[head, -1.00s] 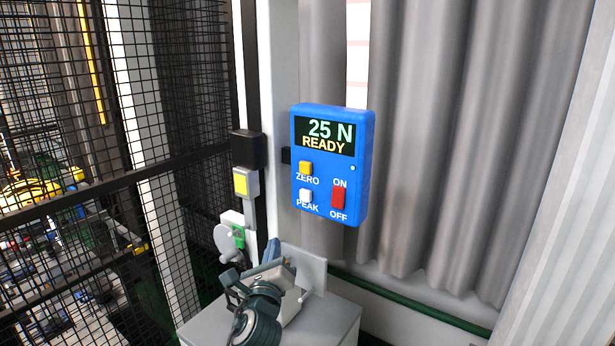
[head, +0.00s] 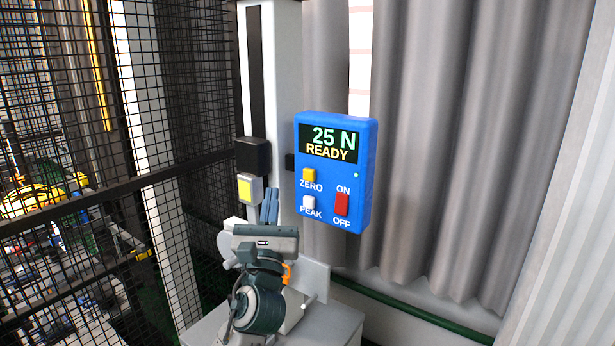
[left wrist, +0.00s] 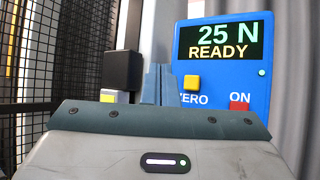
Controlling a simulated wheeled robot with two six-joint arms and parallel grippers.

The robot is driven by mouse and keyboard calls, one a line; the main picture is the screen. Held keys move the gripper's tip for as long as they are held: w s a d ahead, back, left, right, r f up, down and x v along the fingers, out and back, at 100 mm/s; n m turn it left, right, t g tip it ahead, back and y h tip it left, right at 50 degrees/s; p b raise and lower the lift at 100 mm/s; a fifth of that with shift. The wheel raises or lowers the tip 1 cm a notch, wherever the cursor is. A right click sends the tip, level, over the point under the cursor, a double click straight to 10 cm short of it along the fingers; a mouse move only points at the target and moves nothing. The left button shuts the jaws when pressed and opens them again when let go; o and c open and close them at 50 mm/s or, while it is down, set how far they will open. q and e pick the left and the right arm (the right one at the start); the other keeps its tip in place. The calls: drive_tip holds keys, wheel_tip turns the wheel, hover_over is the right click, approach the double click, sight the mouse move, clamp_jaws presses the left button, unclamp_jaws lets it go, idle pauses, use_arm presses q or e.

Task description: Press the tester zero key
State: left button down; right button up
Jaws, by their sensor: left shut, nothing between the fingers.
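The blue tester (head: 334,170) is mounted upright in front of the grey curtain, and its display (head: 331,141) reads "25 N READY". Its yellow zero key (head: 309,175) sits at the left under the display, with a white PEAK key (head: 309,202) below and a red ON/OFF switch (head: 342,204) to the right. My left gripper (head: 270,204) is shut and empty, fingers pointing up, below and left of the tester and apart from it in the picture. In the left wrist view the fingers (left wrist: 158,84) show just left of the zero key (left wrist: 193,82); the lower tester is hidden by my gripper body. My right gripper is not seen.
A black box (head: 252,155) and a grey box with a yellow face (head: 249,188) are on the post left of the tester. A black mesh fence (head: 100,120) stands at the left. A grey cabinet (head: 340,322) is below, partly behind my arm.

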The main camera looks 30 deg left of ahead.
use_arm(q)
drive_tip(key=b, duration=0.1)
approach(304, 170)
wheel_tip(304, 170, up, 4)
drive_tip(key=w+a, duration=0.1)
drive_tip(key=a, duration=0.1)
drive_tip(key=shift+w+a+f, duration=0.1)
drive_tip(key=shift+w, duration=0.4)
drive_tip(key=shift+w+a+f, duration=0.1)
drive_tip(key=shift+w, duration=0.4)
drive_tip(key=shift+w, duration=0.1)
idle(1.0)
drive_tip(key=shift+w, duration=0.3)
drive_tip(key=shift+w, duration=0.5)
idle(0.6)
drive_tip(key=shift+s, duration=0.1)
drive_tip(key=shift+s+p, duration=0.4)
drive_tip(key=shift+s, duration=0.45)
drive_tip(key=shift+s, duration=0.1)
